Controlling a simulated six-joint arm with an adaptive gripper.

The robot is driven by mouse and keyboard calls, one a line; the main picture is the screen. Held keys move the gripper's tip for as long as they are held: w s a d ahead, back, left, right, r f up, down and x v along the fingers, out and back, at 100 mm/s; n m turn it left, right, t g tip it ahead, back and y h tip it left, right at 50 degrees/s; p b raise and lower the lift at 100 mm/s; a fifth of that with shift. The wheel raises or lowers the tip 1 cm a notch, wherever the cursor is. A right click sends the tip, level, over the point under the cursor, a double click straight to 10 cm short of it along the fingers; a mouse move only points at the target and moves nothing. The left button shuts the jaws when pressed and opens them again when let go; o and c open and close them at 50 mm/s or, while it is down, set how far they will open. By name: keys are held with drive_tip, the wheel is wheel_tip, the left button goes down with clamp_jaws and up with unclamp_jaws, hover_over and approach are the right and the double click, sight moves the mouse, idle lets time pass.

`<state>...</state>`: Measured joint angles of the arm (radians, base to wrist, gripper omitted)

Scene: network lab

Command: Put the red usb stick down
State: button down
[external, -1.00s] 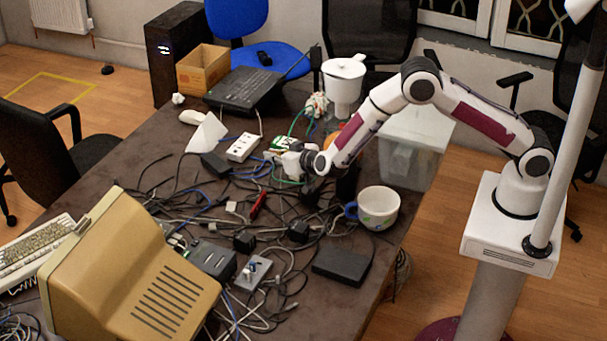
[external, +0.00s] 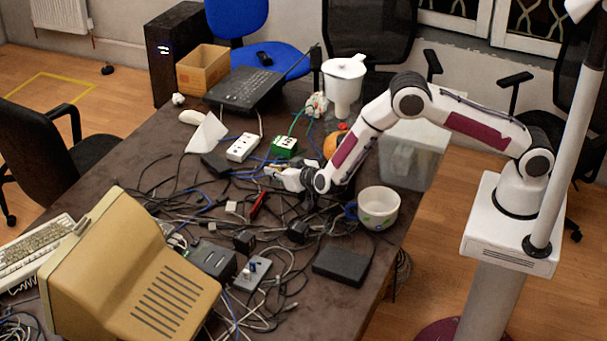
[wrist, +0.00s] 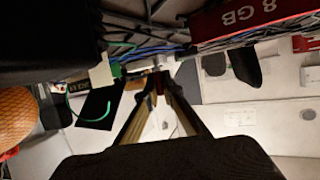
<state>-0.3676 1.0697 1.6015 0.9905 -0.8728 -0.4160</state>
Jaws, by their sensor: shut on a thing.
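A red stick marked "8 GB" (wrist: 240,18) shows large at the top right of the wrist view, beside the fingers and apart from them. In the external view a small red piece (external: 258,205), which looks like the same stick, lies among cables on the table. My gripper (external: 272,172) is low over the cables, just behind and right of that red piece. In the wrist view its long fingers (wrist: 158,80) run together at the tips. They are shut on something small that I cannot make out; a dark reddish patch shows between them.
Tangled cables cover the table (external: 180,140). A white mug (external: 378,208) with a blue handle and a black box (external: 341,265) stand near its right edge. A green block (external: 284,147), white power strip (external: 242,147) and orange ball (external: 333,143) are near the gripper.

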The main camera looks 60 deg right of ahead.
sight(274, 179)
drive_tip(key=shift+f, duration=1.75)
drive_tip(key=shift+f, duration=0.15)
drive_tip(key=c, duration=2.2)
unclamp_jaws()
drive_tip(key=shift+s+a+r, duration=0.1)
drive_tip(key=shift+r, duration=0.1)
drive_tip(key=shift+v, duration=5.9)
drive_tip(key=shift+r, duration=0.1)
